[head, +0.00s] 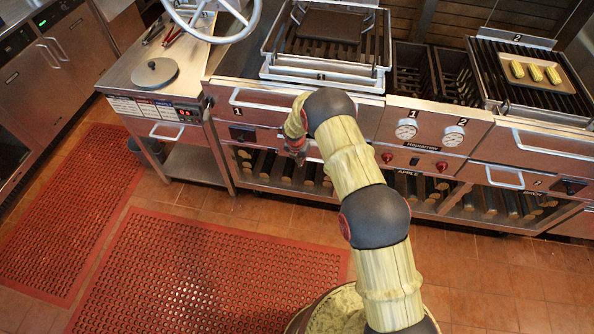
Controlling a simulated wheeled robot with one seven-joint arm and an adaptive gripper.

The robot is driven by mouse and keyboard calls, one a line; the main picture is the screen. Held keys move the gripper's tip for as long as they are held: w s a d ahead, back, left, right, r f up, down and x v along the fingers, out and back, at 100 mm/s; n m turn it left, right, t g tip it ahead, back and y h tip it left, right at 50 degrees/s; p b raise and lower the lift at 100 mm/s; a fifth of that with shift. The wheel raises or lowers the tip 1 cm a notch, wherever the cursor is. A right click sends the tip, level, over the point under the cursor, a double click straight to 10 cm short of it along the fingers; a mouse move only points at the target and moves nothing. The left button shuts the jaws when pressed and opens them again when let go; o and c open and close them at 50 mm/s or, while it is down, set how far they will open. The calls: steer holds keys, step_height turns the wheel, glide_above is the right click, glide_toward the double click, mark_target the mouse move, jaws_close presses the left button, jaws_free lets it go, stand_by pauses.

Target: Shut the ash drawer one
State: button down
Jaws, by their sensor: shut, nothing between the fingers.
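Ash drawer one (265,138) is a low steel front under the left grill, below the long handle bar marked 1 (270,108). A black fitting (243,133) shows at its left. My gripper (298,154) is shut and empty, at the right part of this front. My wrist and arm hide that part, including any drawer handle there. I cannot tell whether my gripper touches the front, nor how far the drawer stands out. The matching front marked 2 (490,179), with a looped handle, is at the right.
Split logs (270,168) lie on the shelf below. A side table (160,75) with a round lid (155,72) adjoins at left. A handwheel (212,18) hangs above. A red mat (200,275) covers the floor in front; bare tiles lie right of it.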

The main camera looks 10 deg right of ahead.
steer(key=w, duration=0.1)
steer(key=w+d, duration=0.1)
steer(key=w, duration=0.1)
steer(key=shift+w, duration=0.1)
steer(key=shift+d, duration=0.1)
steer(key=shift+r, duration=0.1)
